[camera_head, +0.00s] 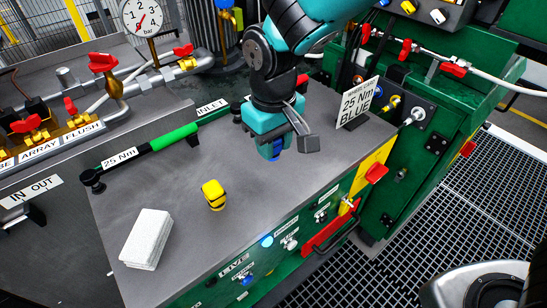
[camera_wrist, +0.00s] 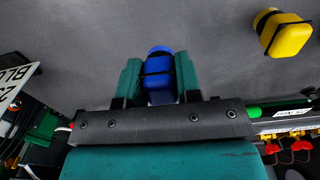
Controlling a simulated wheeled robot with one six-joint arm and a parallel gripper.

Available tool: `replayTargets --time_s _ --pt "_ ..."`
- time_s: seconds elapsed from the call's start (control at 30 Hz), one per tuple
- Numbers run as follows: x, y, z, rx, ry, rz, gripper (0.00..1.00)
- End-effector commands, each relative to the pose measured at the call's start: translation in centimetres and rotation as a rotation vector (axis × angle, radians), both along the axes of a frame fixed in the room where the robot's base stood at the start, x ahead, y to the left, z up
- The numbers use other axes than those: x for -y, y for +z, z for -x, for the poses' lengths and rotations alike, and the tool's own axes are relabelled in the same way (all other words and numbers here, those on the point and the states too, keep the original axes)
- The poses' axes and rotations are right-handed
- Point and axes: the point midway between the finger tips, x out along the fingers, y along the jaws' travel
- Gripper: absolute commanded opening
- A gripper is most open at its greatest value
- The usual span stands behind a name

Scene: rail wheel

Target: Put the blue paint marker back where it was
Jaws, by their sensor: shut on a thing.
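The blue paint marker (camera_wrist: 158,68), a stubby blue piece with a dark band, is between the two teal fingers of my gripper (camera_wrist: 158,75) in the wrist view. My gripper is shut on it. In the head view my gripper (camera_head: 277,143) hangs over the right half of the grey bench top (camera_head: 190,215). There the blue marker (camera_head: 272,152) shows low between the fingers, partly hidden by them. I cannot tell whether it touches the bench.
A yellow piece with a black band (camera_head: 213,195) stands left of my gripper. A white block (camera_head: 147,238) lies near the front left. A green-handled torque wrench (camera_head: 150,147) lies along the back edge. A "25 Nm BLUE" sign (camera_head: 357,103) stands at right.

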Motion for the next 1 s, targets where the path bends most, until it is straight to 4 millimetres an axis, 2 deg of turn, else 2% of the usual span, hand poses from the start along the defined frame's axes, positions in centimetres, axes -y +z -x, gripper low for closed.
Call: replayTargets --time_s 0.23,0.6,0.63,0.7,0.73,1.0 --pt "-0.1 -3.7 0.1 -0.002 0.001 0.001 0.13" --pt "-0.1 -4.2 0.1 0.000 0.002 0.000 0.13" --pt "-0.1 -4.2 0.1 0.000 0.002 0.000 0.38" --pt "-0.1 -4.2 0.1 0.000 0.002 0.000 0.55" --pt "-0.1 -4.2 0.1 0.000 0.002 0.000 0.57" --pt "-0.1 -4.0 0.0 0.000 0.002 0.000 0.57"
